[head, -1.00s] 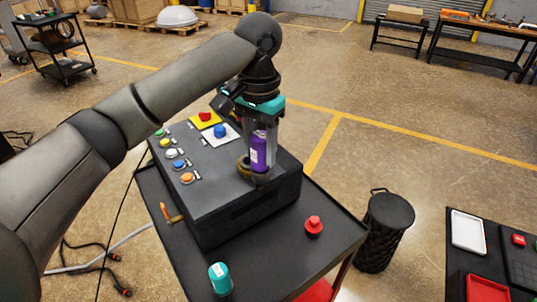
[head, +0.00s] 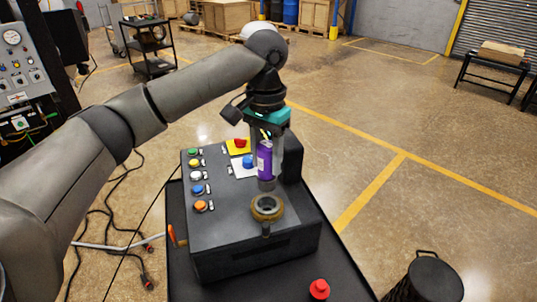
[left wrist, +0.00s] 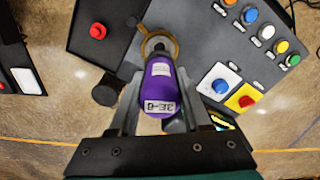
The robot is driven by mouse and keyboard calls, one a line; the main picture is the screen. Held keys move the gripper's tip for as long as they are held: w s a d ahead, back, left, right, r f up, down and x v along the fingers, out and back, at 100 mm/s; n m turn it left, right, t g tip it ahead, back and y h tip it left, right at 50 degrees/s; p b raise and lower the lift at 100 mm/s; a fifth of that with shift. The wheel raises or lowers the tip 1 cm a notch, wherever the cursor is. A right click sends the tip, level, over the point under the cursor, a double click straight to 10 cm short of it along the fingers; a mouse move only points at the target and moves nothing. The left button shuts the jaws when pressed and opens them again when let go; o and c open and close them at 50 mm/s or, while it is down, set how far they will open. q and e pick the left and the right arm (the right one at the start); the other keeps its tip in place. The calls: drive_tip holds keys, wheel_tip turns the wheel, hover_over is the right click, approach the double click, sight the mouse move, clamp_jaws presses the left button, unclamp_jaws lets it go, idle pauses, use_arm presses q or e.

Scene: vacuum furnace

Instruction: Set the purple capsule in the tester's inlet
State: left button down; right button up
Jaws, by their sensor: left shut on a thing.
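The purple capsule (head: 265,160) is upright, with a pale label on its side. My left gripper (head: 266,180) is shut on it, coming from above, and holds it over the tester. In the left wrist view the capsule (left wrist: 160,90) sits between both fingers, its marked end toward the camera. The tester (head: 250,243) is a dark box with a brass ring inlet (head: 267,207) on top. In the head view the capsule appears above and behind the ring, apart from it. The ring (left wrist: 158,44) shows past the capsule's far end in the left wrist view. My right gripper is out of view.
Several coloured buttons (head: 196,176) line the tester's left side. A blue button (head: 248,161) and a red button (head: 240,142) sit near the gripper. A red knob-like piece (head: 319,289) stands on the cart in front. A black bin (head: 427,281) stands on the floor at right.

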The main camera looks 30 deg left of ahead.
sight(267, 144)
use_arm(q)
drive_tip(key=shift+f, duration=3.9)
drive_tip(key=shift+f, duration=0.3)
drive_tip(key=shift+c, duration=1.4)
unclamp_jaws()
wheel_tip(267, 144, up, 14)
drive_tip(key=shift+r+b, duration=0.1)
drive_tip(key=shift+b, duration=0.25)
drive_tip(key=shift+r, duration=0.55)
